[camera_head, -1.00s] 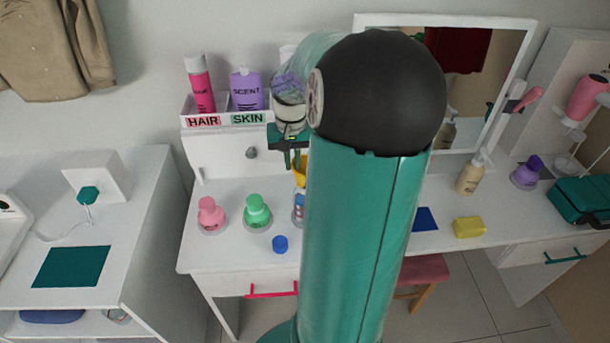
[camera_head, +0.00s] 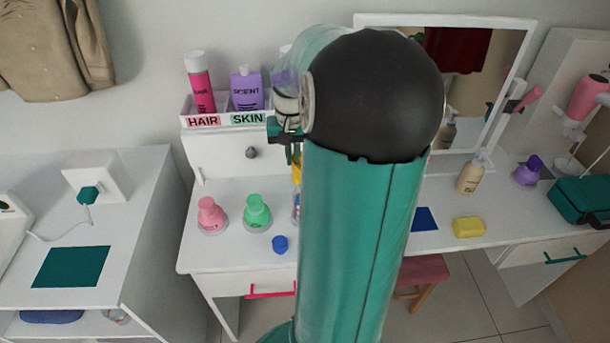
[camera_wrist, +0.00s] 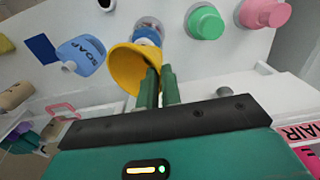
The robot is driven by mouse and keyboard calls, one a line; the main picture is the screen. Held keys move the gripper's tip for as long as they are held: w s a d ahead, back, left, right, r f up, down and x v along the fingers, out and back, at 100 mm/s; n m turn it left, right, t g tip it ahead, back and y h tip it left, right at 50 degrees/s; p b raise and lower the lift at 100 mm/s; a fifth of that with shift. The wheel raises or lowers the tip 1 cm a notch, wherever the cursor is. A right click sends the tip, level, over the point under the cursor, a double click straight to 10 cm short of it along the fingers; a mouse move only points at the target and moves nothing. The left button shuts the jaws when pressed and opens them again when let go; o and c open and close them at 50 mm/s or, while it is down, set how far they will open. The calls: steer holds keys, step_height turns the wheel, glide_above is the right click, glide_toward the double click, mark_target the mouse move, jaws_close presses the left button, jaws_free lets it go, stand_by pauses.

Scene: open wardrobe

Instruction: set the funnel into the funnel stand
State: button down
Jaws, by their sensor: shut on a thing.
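The yellow funnel (camera_wrist: 128,66) is in my gripper (camera_wrist: 160,86), with the green fingers shut at its edge in the wrist view. Its wide mouth is tilted toward the lower left. In the head view my gripper (camera_head: 293,155) is partly behind my arm, and only a sliver of the funnel (camera_head: 297,172) shows. A small blue and white item (camera_wrist: 147,32) stands just beyond the funnel, partly covered by it. I cannot tell whether this is the funnel stand, and no other stand is plain to see.
A blue SOAP bottle (camera_wrist: 82,55) is left of the funnel in the wrist view. Green (camera_head: 257,212) and pink (camera_head: 211,215) bottles stand near the table's left end. A blue cap (camera_head: 280,244) lies in front. A shelf with a SKIN label (camera_head: 248,118) rises behind.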

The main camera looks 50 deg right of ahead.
steer(key=shift+r, duration=1.95)
